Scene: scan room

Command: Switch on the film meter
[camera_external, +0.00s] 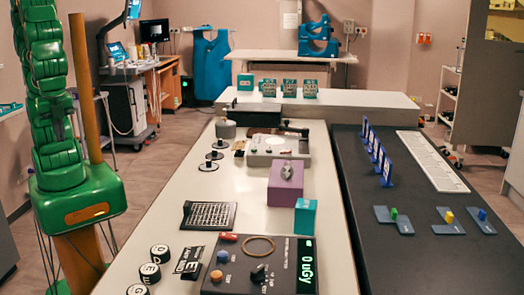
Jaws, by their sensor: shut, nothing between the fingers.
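A white tabletop device (278,150) with a pale round disc on top and a dark arm at its back right stands midway along the white bench; it may be the film meter, but I read no label on it. I cannot make out its switch or whether it is on. A dark control panel (230,272) at the near end of the bench has a red button, a blue knob, a black knob and a lit green display (306,262) reading "0 uGy". My green arm rises at the left and leaves the picture at the top; my gripper is not in view.
A purple block (287,184) with a grey piece on top and a teal cube (305,216) stand between device and panel. A black table (410,262) stands right.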

